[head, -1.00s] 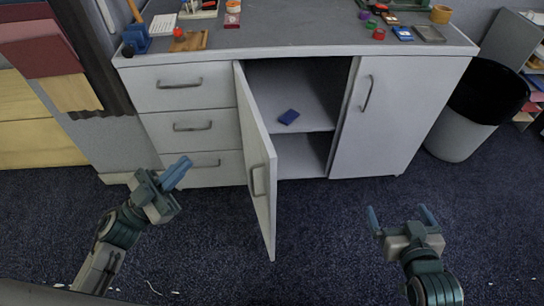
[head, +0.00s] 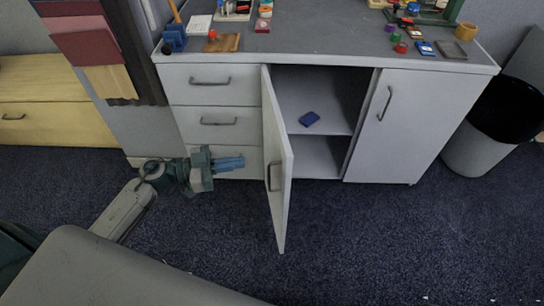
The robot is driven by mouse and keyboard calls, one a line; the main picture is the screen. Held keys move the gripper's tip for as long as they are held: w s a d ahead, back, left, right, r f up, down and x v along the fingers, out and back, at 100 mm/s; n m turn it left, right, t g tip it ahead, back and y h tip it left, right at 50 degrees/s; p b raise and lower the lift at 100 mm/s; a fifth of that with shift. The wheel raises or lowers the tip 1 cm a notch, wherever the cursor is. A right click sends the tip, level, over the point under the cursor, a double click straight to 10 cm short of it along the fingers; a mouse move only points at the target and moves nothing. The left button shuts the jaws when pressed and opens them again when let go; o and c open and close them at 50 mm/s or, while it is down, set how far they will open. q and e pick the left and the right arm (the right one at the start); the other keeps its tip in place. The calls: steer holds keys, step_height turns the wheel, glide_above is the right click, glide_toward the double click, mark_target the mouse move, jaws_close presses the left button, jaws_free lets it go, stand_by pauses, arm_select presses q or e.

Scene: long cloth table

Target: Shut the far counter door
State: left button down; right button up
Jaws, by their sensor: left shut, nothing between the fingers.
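The counter (head: 330,52) is white with a grey top, with drawers on the left and two doors. The left door (head: 279,150) stands open, swung out towards me, its handle (head: 275,176) on its near part. The right door (head: 402,125) is closed. My right gripper is out of view.
A black-topped bin (head: 478,140) stands right of the counter. Small items, including a wooden board (head: 222,43) and a yellow cup (head: 466,31), sit on top. Yellow drawers (head: 45,115) stand at the left. The dark carpet in front is clear.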

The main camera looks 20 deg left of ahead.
mark_target(284, 156)
arm_select(q)
steer(key=x, duration=0.9)
steer(key=shift+w+d, duration=0.1)
steer(key=shift+d, duration=0.2)
steer(key=shift+d+p, duration=0.1)
steer(key=shift+p, duration=0.2)
